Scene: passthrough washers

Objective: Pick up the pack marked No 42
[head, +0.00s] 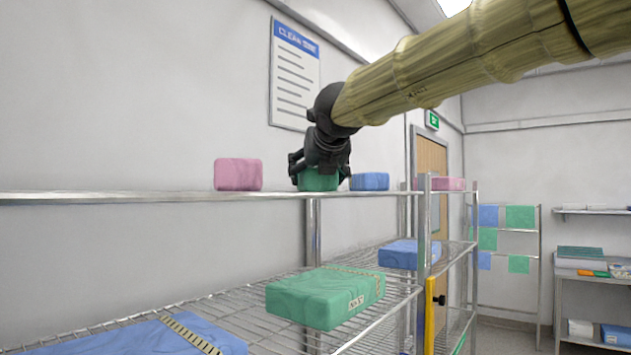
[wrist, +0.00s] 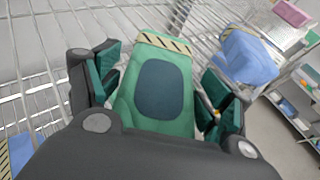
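My gripper (head: 319,176) is at the top shelf, pointing down over a green pack (head: 318,183). In the wrist view the green pack (wrist: 128,108) has a dark oval patch and a striped tape band at its far end. The fingers of my gripper (wrist: 163,92) are spread on either side of it, with narrow gaps. No number can be read on this pack. Another green pack (head: 318,295) lies on the wire shelf below; its front label looks like a "No" mark, too small to read surely.
On the top shelf (head: 150,197) stand a pink pack (head: 238,174) to the left, a blue pack (head: 370,181) close on the right, and another pink pack (head: 450,184). Blue packs (head: 405,254) (head: 135,340) lie on the lower wire shelf. A metal post (head: 424,230) stands at right.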

